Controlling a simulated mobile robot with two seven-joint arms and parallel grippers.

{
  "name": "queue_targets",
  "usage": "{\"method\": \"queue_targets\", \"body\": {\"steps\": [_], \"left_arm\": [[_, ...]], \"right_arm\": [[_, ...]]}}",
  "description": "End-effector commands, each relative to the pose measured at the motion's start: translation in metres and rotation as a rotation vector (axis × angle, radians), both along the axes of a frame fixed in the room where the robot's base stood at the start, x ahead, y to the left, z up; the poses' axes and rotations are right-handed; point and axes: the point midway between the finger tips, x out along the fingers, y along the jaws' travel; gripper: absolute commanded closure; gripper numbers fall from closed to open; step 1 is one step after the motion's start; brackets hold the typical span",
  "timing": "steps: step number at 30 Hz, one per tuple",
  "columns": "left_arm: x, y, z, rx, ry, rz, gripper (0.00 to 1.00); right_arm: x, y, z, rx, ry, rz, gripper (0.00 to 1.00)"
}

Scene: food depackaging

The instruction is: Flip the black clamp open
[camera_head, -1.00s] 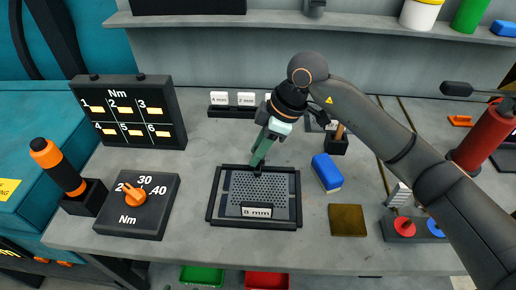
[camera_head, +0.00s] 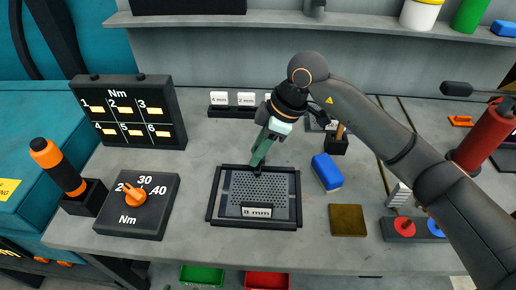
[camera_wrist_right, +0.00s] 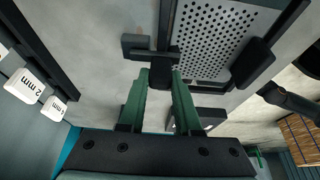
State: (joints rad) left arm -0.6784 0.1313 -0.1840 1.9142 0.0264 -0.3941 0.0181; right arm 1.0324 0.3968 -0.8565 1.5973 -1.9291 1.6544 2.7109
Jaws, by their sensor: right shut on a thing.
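The black clamp (camera_wrist_right: 160,62) sits at the edge of the framed perforated sieve plate (camera_wrist_right: 215,45), with a short black arm sticking out to one side. My right gripper (camera_wrist_right: 161,76) has its green fingers on either side of the clamp's black end and is shut on it. In the head view my right gripper (camera_head: 257,166) reaches down to the far edge of the sieve frame (camera_head: 212,195), hiding most of the clamp. A plate labelled 8 mm (camera_head: 256,211) lies at the near edge of the sieve. My left gripper is not in view.
A blue and white block (camera_head: 326,172) and a brown square pad (camera_head: 347,220) lie right of the sieve. A torque dial box (camera_head: 136,205) stands left. Size-labelled blocks (camera_head: 245,99) stand in a rack behind.

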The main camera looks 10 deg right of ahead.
Motion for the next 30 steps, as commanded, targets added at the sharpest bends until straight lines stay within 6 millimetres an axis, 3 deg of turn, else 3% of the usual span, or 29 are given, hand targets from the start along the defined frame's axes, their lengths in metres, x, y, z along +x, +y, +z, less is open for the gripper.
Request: {"method": "queue_targets", "body": {"steps": [11, 21, 30], "left_arm": [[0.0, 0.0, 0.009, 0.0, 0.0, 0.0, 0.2], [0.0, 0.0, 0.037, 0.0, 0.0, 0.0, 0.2], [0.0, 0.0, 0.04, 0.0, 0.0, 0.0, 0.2]], "right_arm": [[0.003, -0.001, 0.005, 0.005, 0.031, -0.003, 1.0], [0.012, -0.003, 0.011, 0.038, 0.207, -0.004, 1.0], [0.021, -0.004, 0.012, 0.071, 0.37, -0.003, 1.0]]}}
